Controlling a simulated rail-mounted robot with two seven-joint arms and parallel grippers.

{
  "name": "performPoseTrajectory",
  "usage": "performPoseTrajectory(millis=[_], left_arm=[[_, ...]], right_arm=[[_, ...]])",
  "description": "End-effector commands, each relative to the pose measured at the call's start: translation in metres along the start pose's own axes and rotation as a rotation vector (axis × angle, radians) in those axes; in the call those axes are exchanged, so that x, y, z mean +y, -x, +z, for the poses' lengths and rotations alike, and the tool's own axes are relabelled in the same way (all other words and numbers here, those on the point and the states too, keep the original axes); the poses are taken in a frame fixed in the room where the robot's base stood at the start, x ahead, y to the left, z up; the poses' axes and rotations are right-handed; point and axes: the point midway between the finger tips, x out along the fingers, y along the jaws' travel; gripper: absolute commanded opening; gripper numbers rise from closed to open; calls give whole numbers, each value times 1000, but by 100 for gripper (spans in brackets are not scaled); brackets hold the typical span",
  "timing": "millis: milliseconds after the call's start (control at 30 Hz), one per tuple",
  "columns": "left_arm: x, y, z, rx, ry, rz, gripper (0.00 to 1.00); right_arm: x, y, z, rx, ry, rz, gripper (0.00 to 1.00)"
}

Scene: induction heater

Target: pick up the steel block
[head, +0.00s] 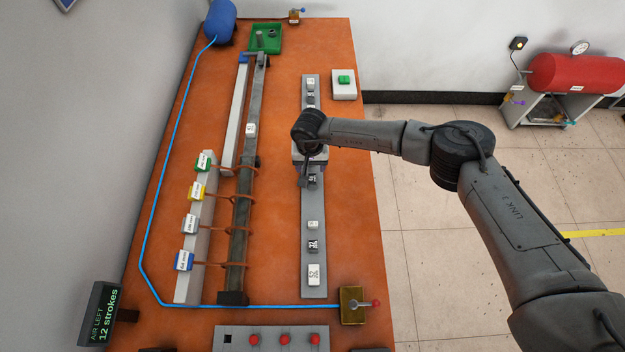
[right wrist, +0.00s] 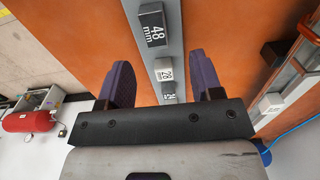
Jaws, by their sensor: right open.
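Several labelled blocks, some dark grey and some pale, stand in a row on a long grey strip (head: 315,205). I cannot tell for sure which is the steel block. My right gripper (head: 312,176) is above the middle of the strip and hides part of the row. In the right wrist view the right gripper (right wrist: 160,72) is open with nothing held. A pale block marked 28 mm (right wrist: 163,68) shows between its fingers, with a dark block marked 48 mm (right wrist: 152,25) above it and another dark block (right wrist: 169,96) below it. My left gripper is not in view.
Left of the strip is a dark rail (head: 239,230) with copper-coloured coils and coloured tags. A green tray (head: 267,40) is at the far end. A brass lever valve (head: 353,305) and red buttons (head: 284,339) are at the near end. A blue hose runs along the left.

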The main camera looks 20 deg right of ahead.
Motion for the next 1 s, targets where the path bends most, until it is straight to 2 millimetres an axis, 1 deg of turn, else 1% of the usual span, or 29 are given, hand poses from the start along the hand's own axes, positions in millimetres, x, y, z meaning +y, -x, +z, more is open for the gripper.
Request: performPoseTrajectory(millis=[33, 100, 267, 367, 500, 633, 800, 1000], left_arm=[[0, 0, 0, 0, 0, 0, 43], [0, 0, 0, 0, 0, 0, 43], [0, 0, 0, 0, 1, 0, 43], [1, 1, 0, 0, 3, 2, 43], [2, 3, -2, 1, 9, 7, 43], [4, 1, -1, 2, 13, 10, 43], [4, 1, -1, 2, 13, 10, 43], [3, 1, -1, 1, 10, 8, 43]], right_arm=[[0, -6, 1, -1, -1, 1, 60], [0, -10, 1, -1, 0, 0, 60], [0, -16, 1, 0, 0, -1, 60], [2, -26, 2, -3, 0, 1, 60], [6, -45, 2, -3, -2, 0, 60], [5, -58, 2, -2, -1, -1, 60], [5, -65, 2, -1, -1, -1, 60], [5, -65, 2, -1, -1, -2, 60]])
